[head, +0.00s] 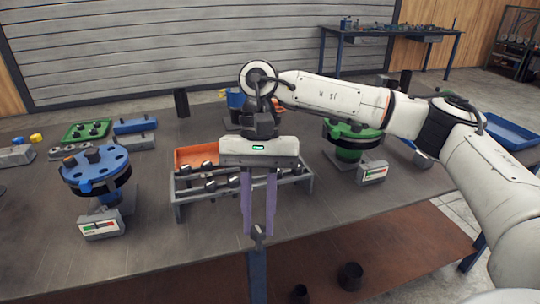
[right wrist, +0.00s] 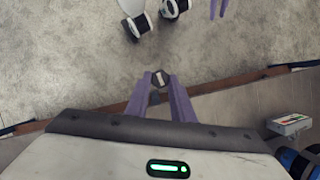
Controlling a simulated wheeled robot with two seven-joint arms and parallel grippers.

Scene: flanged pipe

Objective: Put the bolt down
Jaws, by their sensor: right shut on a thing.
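My right gripper (head: 258,230) points down in the head view, its purple fingers shut on a bolt (head: 258,237). The bolt's round dark head also shows between the fingertips in the right wrist view (right wrist: 159,79). In the head view the bolt appears at the table's front edge, in front of the grey bolt rack (head: 178,213). The rack holds several bolts and is partly hidden behind my gripper. Two purple fingertips, seemingly of my left gripper (right wrist: 217,8), show small at the top of the right wrist view.
A blue flange (head: 85,176) stands left and a green flange (head: 352,140) right, each with a gauge box. An orange tray (head: 197,155) lies behind the rack. A green tray (head: 72,138) is at the back left.

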